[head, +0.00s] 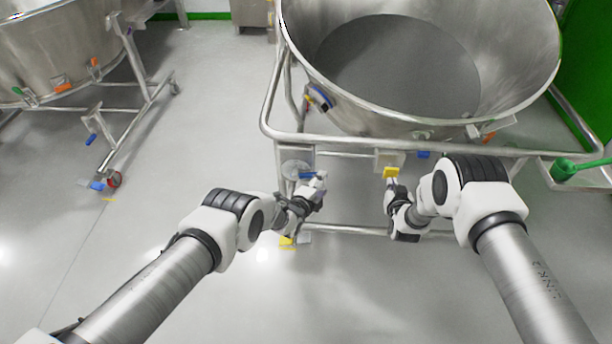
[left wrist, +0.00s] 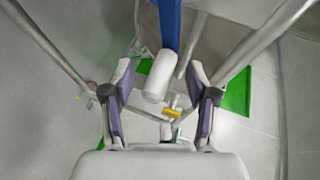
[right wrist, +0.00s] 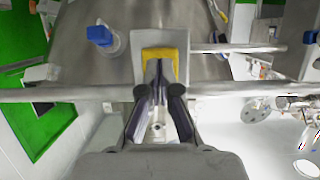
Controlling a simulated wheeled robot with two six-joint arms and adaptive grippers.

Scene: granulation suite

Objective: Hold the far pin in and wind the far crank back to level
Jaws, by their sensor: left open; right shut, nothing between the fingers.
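The crank has a blue arm (head: 309,175) and a white handle; it is on the front left of the steel bin's frame. In the left wrist view the blue arm (left wrist: 170,25) runs up from the white handle (left wrist: 158,78). My left gripper (head: 318,190) is open, with its fingers on either side of that handle. The yellow pin piece (head: 391,172) sits on a pale block under the bin's front rail. My right gripper (head: 392,187) is shut and empty. Its closed tips are at the yellow piece (right wrist: 158,54) in the right wrist view; contact looks likely but its depth is unclear.
The large open bin (head: 345,100) stands behind a tubular rail (head: 450,151). A lower bar crosses below my grippers. A second bin (head: 40,50) on a wheeled frame stands at the left. A green-handled item (head: 575,168) is at the right.

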